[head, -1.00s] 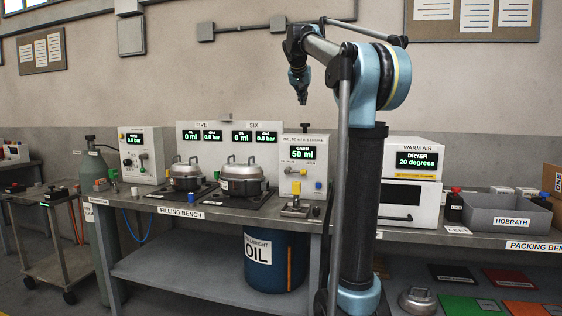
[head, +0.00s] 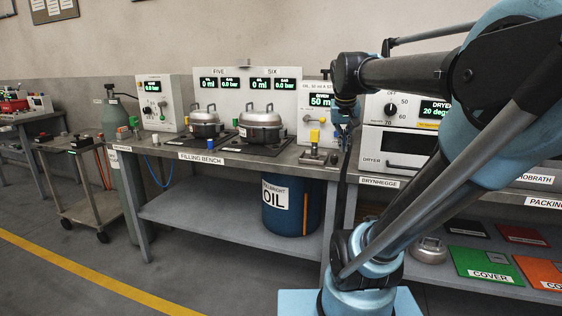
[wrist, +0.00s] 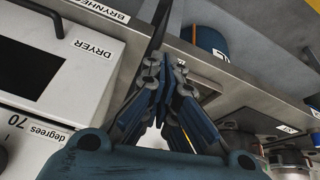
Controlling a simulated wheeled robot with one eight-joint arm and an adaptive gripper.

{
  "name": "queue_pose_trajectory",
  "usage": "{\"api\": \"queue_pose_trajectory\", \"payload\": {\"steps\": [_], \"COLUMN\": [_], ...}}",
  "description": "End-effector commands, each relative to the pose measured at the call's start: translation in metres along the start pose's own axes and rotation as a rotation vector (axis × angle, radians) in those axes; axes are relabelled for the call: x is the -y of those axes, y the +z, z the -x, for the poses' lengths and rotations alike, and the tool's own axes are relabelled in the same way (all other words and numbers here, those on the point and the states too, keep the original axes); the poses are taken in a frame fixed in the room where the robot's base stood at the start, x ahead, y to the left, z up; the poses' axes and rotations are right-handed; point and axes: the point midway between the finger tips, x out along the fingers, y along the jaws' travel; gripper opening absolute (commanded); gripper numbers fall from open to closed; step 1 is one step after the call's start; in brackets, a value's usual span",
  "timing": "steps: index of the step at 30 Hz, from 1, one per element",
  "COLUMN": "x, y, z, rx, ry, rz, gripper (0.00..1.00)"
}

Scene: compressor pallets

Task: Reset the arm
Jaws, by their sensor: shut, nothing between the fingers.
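My arm reaches across the right side of the head view, and my gripper (head: 342,137) hangs pointing down in front of the bench edge, between the oil unit and the dryer. In the wrist view my gripper (wrist: 166,75) has its blue fingers together, with nothing between them. The fingertips appear close in front of the bench edge in the picture; whether they touch it, I cannot tell.
The filling bench (head: 240,158) holds two metal pots (head: 262,128) and the oil unit (head: 313,120). The white dryer (head: 400,142) stands right of my gripper. A blue oil drum (head: 305,205) sits below. A trolley (head: 85,205) and gas cylinder (head: 117,150) stand left. Open floor lies in front.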

Motion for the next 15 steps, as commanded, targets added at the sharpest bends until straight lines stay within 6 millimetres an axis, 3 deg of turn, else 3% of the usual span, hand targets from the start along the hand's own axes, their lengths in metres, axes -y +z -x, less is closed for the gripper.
{"api": "queue_pose_trajectory", "payload": {"steps": [1, 9, 12, 15], "x": [-0.001, 0.002, 0.004, 0.006], "y": [0.028, 0.165, 0.205, 0.232], "z": [-0.015, -0.088, -0.11, -0.125], "rx": [0.02, 0.131, 0.161, 0.182], "ry": [-0.009, -0.064, -0.085, -0.1], "rz": [0.01, 0.084, 0.108, 0.124], "gripper": [0.0, 0.0, 0.0, 0.0]}}
